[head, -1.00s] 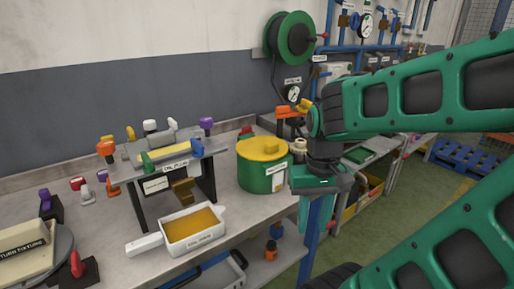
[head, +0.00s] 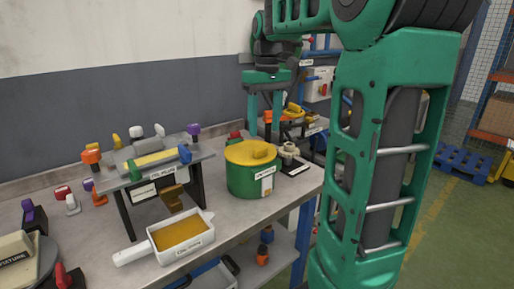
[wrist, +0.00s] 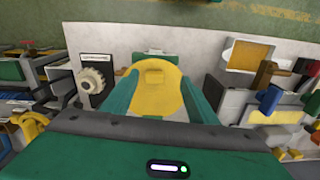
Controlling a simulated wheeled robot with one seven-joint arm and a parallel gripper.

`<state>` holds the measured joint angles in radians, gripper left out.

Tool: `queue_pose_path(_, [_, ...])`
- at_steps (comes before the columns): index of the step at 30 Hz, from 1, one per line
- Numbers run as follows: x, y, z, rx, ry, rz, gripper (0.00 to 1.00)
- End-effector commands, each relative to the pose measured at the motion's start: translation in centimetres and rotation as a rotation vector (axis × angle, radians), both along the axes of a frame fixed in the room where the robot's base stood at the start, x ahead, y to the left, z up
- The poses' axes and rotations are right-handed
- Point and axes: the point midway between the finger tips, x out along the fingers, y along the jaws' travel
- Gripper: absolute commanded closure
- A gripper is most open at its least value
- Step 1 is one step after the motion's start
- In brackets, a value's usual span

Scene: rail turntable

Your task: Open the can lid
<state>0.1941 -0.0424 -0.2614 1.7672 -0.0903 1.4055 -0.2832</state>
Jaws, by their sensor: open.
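The can (head: 243,181) is a green drum with a white label, standing on the grey workbench. Its yellow lid (head: 240,156) sits on top, with a raised yellow knob (head: 262,149). The lid also shows in the wrist view (wrist: 165,100), with its knob (wrist: 154,77) near the far edge. My gripper (head: 265,132) is above and behind the can in the head view, pointing down. Its green fingers are apart and empty. In the wrist view, the fingers (wrist: 157,82) appear on either side of the lid; I cannot tell how high above it they are.
A white tray with orange contents (head: 183,235) stands in front-left of the can. A raised fixture (head: 152,165) with coloured handles is to the left. A cream knurled part (head: 290,149) on a dark base is close to the can's right. The bench edge is in front.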

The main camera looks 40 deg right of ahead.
Motion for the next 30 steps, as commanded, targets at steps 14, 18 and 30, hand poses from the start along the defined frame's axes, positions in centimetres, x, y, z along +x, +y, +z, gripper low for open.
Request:
queue_pose_path(14, [3.2, -0.9, -0.3, -0.017, 0.009, 0.086, 0.47])
queue_pose_path(18, [3.1, -0.9, -2.8, -0.017, 0.010, 0.084, 0.47])
queue_pose_path(30, [3.1, -0.9, -8.3, -0.019, 0.007, 0.084, 0.47])
